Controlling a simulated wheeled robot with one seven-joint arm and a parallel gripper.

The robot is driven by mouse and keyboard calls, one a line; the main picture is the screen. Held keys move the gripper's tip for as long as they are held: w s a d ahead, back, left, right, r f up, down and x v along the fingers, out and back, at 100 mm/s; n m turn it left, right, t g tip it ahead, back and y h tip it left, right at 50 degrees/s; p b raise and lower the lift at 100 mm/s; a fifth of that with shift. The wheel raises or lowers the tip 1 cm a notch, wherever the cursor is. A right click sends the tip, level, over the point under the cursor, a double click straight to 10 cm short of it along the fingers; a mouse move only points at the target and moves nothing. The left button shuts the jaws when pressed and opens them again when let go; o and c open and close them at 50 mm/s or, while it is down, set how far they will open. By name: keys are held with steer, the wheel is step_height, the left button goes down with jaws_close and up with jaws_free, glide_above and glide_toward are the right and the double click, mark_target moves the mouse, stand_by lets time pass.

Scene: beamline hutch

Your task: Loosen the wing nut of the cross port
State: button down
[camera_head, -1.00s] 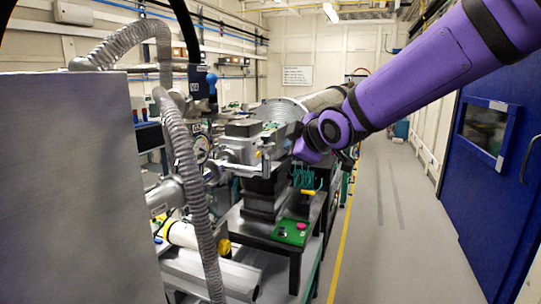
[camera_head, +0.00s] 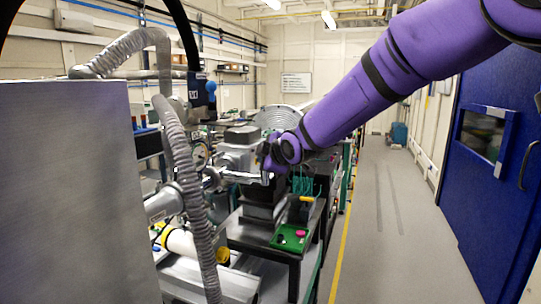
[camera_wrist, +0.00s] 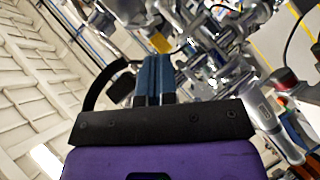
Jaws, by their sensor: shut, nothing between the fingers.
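In the head view my purple arm reaches in from the upper right, and my gripper (camera_head: 268,163) is beside the metal vacuum fittings (camera_head: 215,178). In the wrist view my gripper (camera_wrist: 153,68) shows two blue fingers side by side, shut with nothing between them. Beyond and to the right of the fingertips is a cluster of shiny metal pipes and flanges (camera_wrist: 215,50). I cannot pick out the wing nut or the cross port for certain in either view. I cannot tell how far the fingertips are from the fittings.
A large grey panel (camera_head: 75,195) blocks the left, with a ribbed hose (camera_head: 190,180) beside it. A green control box (camera_head: 291,237) with a pink button sits on a dark stand. A blue door (camera_head: 492,165) is at the right. The floor aisle (camera_head: 395,230) is clear.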

steer(key=shift+w+d+f, duration=0.25)
steer(key=shift+w+f, duration=0.15)
steer(key=shift+w, duration=0.2)
steer(key=shift+w+d+f, duration=0.25)
steer(key=shift+w+f, duration=0.15)
steer(key=shift+w, duration=0.15)
